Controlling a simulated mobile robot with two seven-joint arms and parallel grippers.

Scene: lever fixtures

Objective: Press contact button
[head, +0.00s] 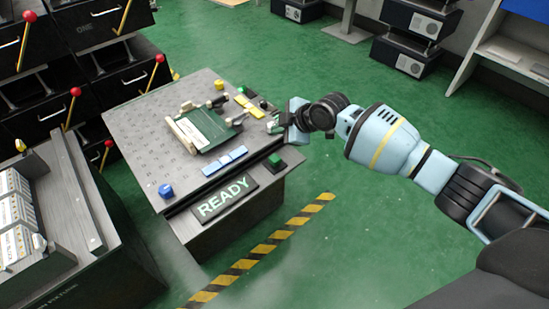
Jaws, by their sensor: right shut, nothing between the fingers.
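No label marks a contact button, so I cannot tell which one it is. A green button (275,161) sits at the front right edge of the grey work table. A blue knob or button (166,191) sits at the front left corner. My right gripper (274,125) comes in from the right over the table's right edge. It is shut and empty, beyond the green button in the picture and apart from it. Its fingertips are small and partly hidden. My left gripper is out of view.
The grey table (150,135) holds a green panel with pale rollers (200,128), blue blocks (225,162) and yellow blocks (249,107). A READY sign (224,197) is on its front. Dark cabinets with red-knobbed levers stand left. Green floor (350,220) is clear at right.

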